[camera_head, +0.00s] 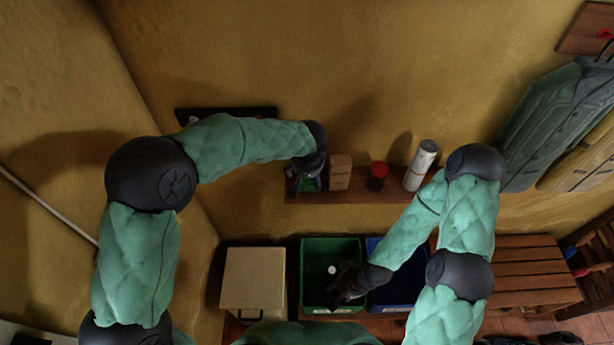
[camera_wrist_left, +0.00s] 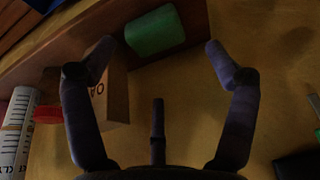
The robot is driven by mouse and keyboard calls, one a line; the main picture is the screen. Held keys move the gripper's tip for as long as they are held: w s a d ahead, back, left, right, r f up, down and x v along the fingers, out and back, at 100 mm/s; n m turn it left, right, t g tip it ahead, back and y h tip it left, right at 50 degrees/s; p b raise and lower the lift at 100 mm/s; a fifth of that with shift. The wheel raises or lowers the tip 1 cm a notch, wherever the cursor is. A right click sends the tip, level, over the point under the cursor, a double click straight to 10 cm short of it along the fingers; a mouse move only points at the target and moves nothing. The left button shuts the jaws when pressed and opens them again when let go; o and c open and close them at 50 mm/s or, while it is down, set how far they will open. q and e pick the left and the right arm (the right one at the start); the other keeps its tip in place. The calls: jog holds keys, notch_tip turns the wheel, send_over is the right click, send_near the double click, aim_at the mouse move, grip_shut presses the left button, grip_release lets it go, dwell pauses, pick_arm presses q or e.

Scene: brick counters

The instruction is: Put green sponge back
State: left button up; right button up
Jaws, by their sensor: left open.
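The green sponge (camera_wrist_left: 155,33) lies on the wooden shelf (camera_wrist_left: 85,38) in the left wrist view, just beyond and between my open left fingertips. In the head view a bit of the sponge (camera_head: 310,184) shows under my left gripper (camera_head: 303,178), at the left end of the shelf. My left gripper (camera_wrist_left: 157,60) is open and holds nothing; the sponge sits apart from its fingers. My right gripper (camera_head: 345,290) hangs low over the green bin; its fingers are dark and their opening is unclear.
A brown box (camera_head: 340,172) stands right beside my left gripper, then a red-lidded jar (camera_head: 377,176) and a white canister (camera_head: 420,165). Below are a beige bin (camera_head: 253,280), a green bin (camera_head: 318,247) with a white object inside, and a blue bin (camera_head: 400,290).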

pick_arm(q)
jog(key=v, duration=0.5)
pick_arm(e)
jog(key=shift+r, duration=0.15)
pick_arm(q)
jog(key=shift+f, duration=0.1)
pick_arm(e)
jog(key=shift+s, duration=0.1)
